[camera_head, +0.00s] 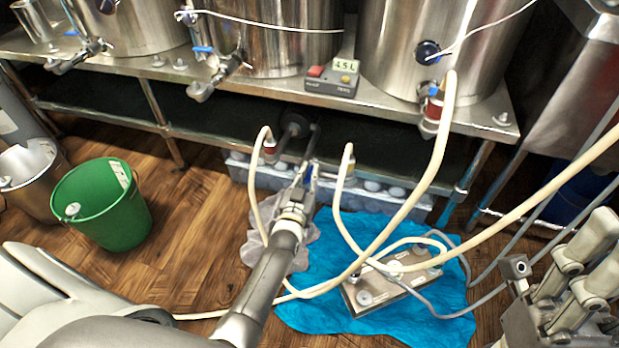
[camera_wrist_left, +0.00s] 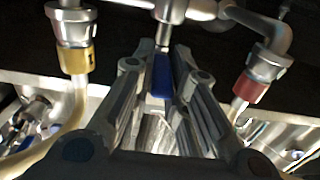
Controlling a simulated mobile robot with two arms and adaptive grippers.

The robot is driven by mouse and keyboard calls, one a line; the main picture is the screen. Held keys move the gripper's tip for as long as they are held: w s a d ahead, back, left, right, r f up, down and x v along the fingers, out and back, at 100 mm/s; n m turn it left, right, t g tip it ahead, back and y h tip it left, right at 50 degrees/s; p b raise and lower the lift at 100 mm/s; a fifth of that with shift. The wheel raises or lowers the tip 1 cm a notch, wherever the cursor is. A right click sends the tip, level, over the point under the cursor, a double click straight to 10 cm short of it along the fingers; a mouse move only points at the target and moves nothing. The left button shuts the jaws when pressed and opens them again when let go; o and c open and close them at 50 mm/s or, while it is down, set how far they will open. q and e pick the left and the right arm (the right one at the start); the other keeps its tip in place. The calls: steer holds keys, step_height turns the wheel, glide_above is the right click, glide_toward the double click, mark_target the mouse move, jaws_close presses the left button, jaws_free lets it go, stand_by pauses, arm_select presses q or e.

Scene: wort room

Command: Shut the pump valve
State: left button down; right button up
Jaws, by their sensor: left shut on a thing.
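The pump (camera_head: 294,130) is mounted under the steel shelf, partly hidden in shadow and behind my left gripper. Its valve has a blue lever (camera_wrist_left: 161,78), seen in the left wrist view below a metal pipe fitting. My left gripper (camera_head: 306,170) reaches in under the shelf to the pump. In the left wrist view, its two fingers (camera_wrist_left: 160,95) stand on either side of the blue lever and are shut on it. A yellow-collared hose fitting (camera_wrist_left: 77,55) is to its left and a red-collared one (camera_wrist_left: 251,88) to its right. My right gripper (camera_head: 578,275) is at the lower right, away from the pump.
Steel kettles (camera_head: 275,45) with blue-handled taps stand on the shelf (camera_head: 130,65), beside a control box (camera_head: 332,80). Pale hoses (camera_head: 440,150) loop over a blue cloth (camera_head: 300,318) and a plate device (camera_head: 375,290). A green bucket (camera_head: 115,215) stands on the floor at left.

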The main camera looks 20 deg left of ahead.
arm_select(q)
steer(key=shift+d, duration=0.1)
steer(key=c, duration=1.4)
jaws_free()
steer(key=s, duration=0.4)
steer(key=s+d, duration=0.1)
steer(key=s, duration=0.6)
steer(key=shift+s+d, duration=0.4)
